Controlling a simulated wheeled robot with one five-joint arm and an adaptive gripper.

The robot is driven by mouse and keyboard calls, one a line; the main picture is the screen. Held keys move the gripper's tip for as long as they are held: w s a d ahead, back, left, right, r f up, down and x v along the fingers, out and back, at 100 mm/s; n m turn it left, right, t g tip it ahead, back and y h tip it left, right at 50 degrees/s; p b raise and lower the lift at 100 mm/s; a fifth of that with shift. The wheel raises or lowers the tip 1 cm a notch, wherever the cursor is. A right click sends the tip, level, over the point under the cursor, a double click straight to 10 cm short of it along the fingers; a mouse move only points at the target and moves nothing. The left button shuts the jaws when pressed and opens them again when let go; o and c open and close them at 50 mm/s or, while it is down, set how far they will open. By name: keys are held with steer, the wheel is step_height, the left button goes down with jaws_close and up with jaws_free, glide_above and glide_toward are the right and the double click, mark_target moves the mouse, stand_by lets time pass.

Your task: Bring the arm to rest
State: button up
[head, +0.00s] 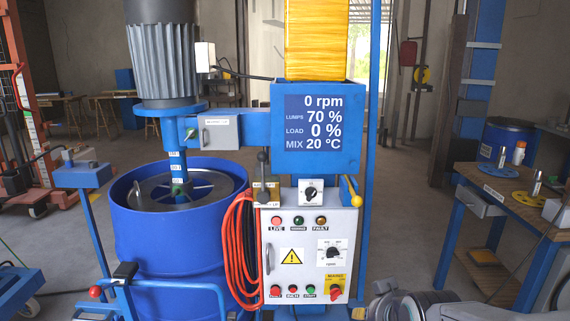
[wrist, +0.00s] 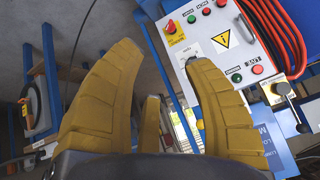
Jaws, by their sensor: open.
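The mixer's grey control panel (wrist: 245,62) lies beyond the right finger, seen upside down and tilted. In the head view the control panel (head: 307,250) stands upright at the middle, with a red mains switch (head: 335,292) on a yellow plate. Grey rounded links of my arm (head: 410,305) show at the bottom right edge of the head view. My gripper itself cannot be made out there.
The blue drum (head: 180,225) stands left of the panel, under the grey motor (head: 162,55). The display (head: 315,125) reads 0 rpm. Orange hoses (head: 242,255) hang beside the panel. A wooden-topped workbench (head: 515,205) stands at right, with open floor (head: 410,215) between.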

steer(key=s+r+n+g+p, duration=0.1)
steer(key=s+r+g+p, duration=0.1)
steer(key=s+r+p, duration=0.3)
steer(key=s+r+n+g+p, duration=0.2)
steer(key=s+r+p, duration=0.4)
steer(key=s, duration=0.8)
steer(key=shift+r+g, duration=0.4)
steer(key=shift+r, duration=0.2)
steer(key=shift+w, duration=0.1)
stand_by(2.0)
